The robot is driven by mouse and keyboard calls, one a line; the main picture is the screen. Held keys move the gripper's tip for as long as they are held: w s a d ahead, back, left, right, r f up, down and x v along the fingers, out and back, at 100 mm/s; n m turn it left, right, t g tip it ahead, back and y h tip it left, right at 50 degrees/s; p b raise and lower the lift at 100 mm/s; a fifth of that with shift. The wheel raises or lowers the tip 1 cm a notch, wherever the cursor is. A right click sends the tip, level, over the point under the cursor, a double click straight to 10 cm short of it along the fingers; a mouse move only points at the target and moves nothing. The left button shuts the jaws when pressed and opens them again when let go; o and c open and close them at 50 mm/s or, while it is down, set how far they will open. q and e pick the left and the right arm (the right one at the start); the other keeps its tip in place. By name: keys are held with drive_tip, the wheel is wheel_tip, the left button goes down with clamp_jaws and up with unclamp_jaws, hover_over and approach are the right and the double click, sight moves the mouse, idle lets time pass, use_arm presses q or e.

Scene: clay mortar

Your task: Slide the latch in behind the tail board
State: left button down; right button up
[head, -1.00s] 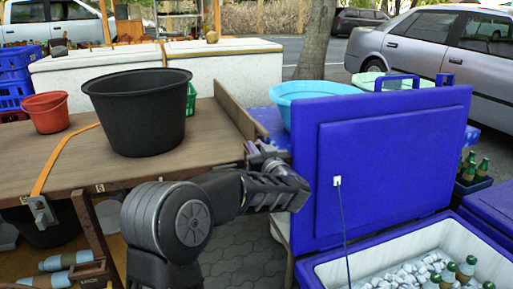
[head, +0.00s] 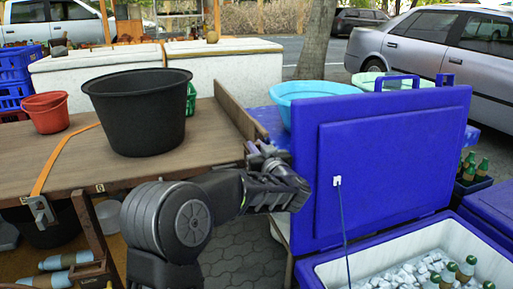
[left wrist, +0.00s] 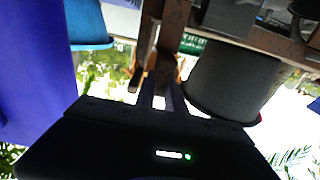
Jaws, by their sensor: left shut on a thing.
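The tail board (head: 238,112) is the upright wooden plank along the right edge of the wooden table. My left gripper (head: 257,152) is at the near end of this board, beside the blue cooler lid. In the left wrist view the two fingers (left wrist: 162,95) are shut on a small brownish piece (left wrist: 160,68), apparently the latch. The picture there is dark and glaring, so its shape is unclear. Whether the latch sits behind the board I cannot tell. The tail board seems to show as a brown upright strip (left wrist: 173,28). My right gripper is in neither view.
A black tub (head: 137,112) and a red bucket (head: 45,112) stand on the table (head: 60,165). The open blue cooler lid (head: 385,165) rises close on the right of my gripper. A light blue basin (head: 310,90) is behind the lid. An orange strap (head: 62,160) crosses the table.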

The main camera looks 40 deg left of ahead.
use_arm(q)
drive_tip(key=p+x, duration=0.2)
drive_tip(key=x, duration=0.1)
drive_tip(key=shift+w+a+r, duration=0.2)
drive_tip(key=shift+w+a, duration=0.05)
drive_tip(key=shift+w+a+f, duration=0.1)
drive_tip(key=shift+a, duration=0.1)
drive_tip(key=c, duration=1.4)
unclamp_jaws()
drive_tip(key=shift+f, duration=0.1)
drive_tip(key=p+v, duration=0.1)
drive_tip(key=v, duration=0.6)
drive_tip(key=shift+s+d+p, duration=0.2)
drive_tip(key=shift+d+p, duration=0.1)
